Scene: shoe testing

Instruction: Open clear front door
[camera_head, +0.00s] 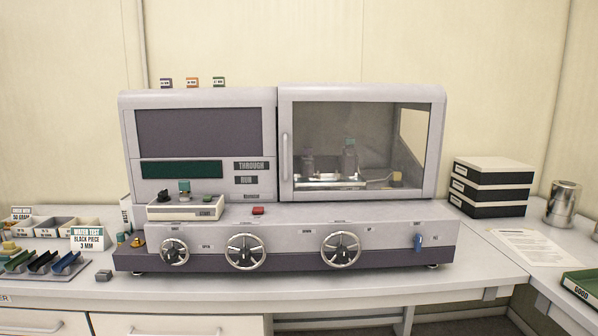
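The clear front door (362,144) is a framed see-through panel on the right half of the grey testing machine (200,216). It appears shut, flush with the machine's front. Its vertical handle (285,157) is on the door's left edge. Through the panel I see small fixtures (349,157) and a lit plate inside the chamber. My gripper and arm do not show in the head camera view.
Three handwheels (246,251) stick out along the machine's lower front. A small box with a red-topped button (258,211) beside it sits on the machine's ledge. Stacked black-and-white boxes (489,187), a metal canister (563,203) and paper (541,247) lie to the right. Trays (68,226) crowd the left.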

